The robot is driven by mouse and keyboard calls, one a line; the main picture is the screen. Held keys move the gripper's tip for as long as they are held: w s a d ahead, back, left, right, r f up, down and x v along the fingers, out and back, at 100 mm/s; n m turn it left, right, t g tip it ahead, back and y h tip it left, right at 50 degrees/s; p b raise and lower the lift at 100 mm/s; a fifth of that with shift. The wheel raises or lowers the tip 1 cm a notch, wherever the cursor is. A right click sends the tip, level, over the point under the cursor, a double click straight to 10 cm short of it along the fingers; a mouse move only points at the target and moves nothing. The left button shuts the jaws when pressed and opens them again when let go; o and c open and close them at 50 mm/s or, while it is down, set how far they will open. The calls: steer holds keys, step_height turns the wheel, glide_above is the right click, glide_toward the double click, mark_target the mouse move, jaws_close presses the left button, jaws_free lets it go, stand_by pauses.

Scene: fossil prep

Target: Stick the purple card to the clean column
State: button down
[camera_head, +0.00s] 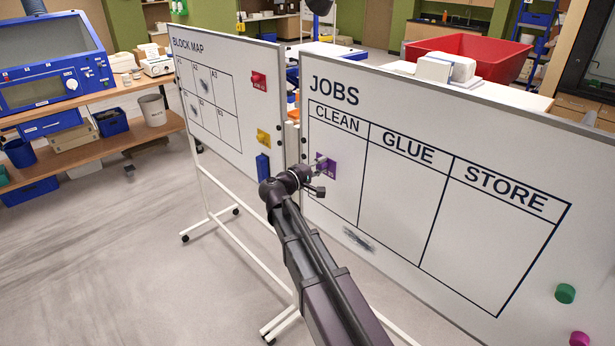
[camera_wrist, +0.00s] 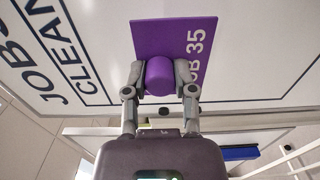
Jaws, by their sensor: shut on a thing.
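The purple card (camera_head: 326,170) is at the CLEAN column (camera_head: 338,190) of the JOBS board (camera_head: 430,95), near the column's left side. In the wrist view the purple card (camera_wrist: 172,40) lies flat or nearly flat at the white board, with "35" readable on it. I cannot tell whether it touches the board. My gripper (camera_head: 318,163) is shut on the purple knob (camera_wrist: 160,75) on the card's front. In the wrist view my gripper's fingers (camera_wrist: 159,78) stand on both sides of the knob. Part of the card is hidden behind my gripper.
A BLOCK MAP board (camera_head: 215,110) stands at left with a red card (camera_head: 258,82), a yellow card (camera_head: 263,138) and a blue block (camera_head: 262,166). A grey smudge (camera_head: 358,239) marks the JOBS board. Green (camera_head: 565,293) and magenta (camera_head: 578,338) magnets are at its lower right. The floor at left is clear.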

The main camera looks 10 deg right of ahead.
steer(key=shift+w+a, duration=0.1)
steer(key=shift+w, duration=0.25)
steer(key=shift+a, duration=0.15)
steer(key=shift+f, duration=0.1)
steer(key=f+b, duration=0.1)
steer(key=b, duration=0.1)
steer(key=a+f+b, duration=0.1)
steer(key=f, duration=0.1)
steer(key=s+f+b, duration=0.1)
steer(key=f+b, duration=0.1)
steer(key=shift+a+f+b, duration=0.2)
steer(key=shift+a+b, duration=0.1)
steer(key=shift+a, duration=0.1)
steer(key=shift+d, duration=0.1)
